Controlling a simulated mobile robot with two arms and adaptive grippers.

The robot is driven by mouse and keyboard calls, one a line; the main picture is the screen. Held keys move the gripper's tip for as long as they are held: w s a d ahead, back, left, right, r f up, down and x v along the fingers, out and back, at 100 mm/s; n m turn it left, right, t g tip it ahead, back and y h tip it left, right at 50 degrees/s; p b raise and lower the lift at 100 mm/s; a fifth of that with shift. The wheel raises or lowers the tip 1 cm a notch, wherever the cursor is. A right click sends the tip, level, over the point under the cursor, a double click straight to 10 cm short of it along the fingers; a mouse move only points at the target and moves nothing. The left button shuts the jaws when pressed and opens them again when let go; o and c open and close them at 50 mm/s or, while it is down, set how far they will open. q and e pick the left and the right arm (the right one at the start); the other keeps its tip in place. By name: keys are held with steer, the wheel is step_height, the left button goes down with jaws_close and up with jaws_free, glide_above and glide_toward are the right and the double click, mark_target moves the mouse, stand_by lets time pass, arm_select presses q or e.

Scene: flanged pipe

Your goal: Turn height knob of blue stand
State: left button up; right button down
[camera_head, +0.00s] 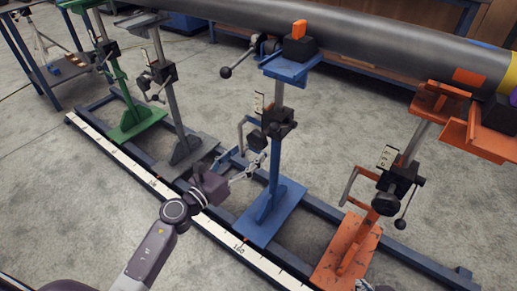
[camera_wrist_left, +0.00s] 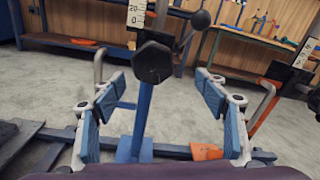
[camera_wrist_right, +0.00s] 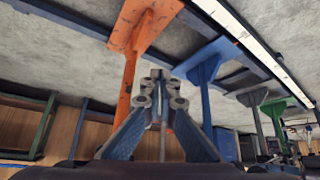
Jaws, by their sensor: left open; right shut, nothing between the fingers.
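The blue stand (camera_head: 272,185) stands mid-picture in the head view, with a black height knob (camera_head: 257,140) on its clamp block. In the left wrist view the dark hexagonal knob (camera_wrist_left: 153,62) faces me, ahead of and above the gap between the fingers. My left gripper (camera_head: 252,170) is open and empty, just below and in front of the knob, apparently not touching it. Its two fingers also show in the left wrist view (camera_wrist_left: 165,100), either side of the blue post (camera_wrist_left: 141,118). My right gripper (camera_wrist_right: 160,82) is shut and empty, close to the orange stand (camera_wrist_right: 128,75) in the picture.
A lever with a black ball (camera_wrist_left: 200,20) sits beside the knob. The orange stand (camera_head: 345,248) is to the right, a grey stand (camera_head: 175,110) and green stand (camera_head: 128,120) to the left. A large pipe (camera_head: 400,45) runs above. A white ruler rail (camera_head: 215,230) crosses the floor.

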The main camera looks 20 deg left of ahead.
mark_target(255, 143)
arm_select(q)
steer(key=m, duration=0.2)
steer(key=w+m+b, duration=0.1)
steer(key=shift+a+m+y, duration=0.3)
steer(key=shift+a+m, duration=0.05)
steer(key=shift+m, duration=0.05)
steer(key=shift+w+r, duration=0.1)
steer(key=shift+w, duration=0.15)
steer(key=x, duration=0.6)
steer(key=shift+w+d, duration=0.3)
steer(key=shift+w, duration=0.3)
arm_select(e)
steer(key=w+a+r+t, duration=0.1)
steer(key=w+r+t, duration=0.1)
steer(key=r, duration=0.5)
steer(key=shift+w+y, duration=0.3)
steer(key=shift+w, duration=0.25)
steer(key=shift+a, duration=0.1)
arm_select(q)
steer(key=c, duration=1.2)
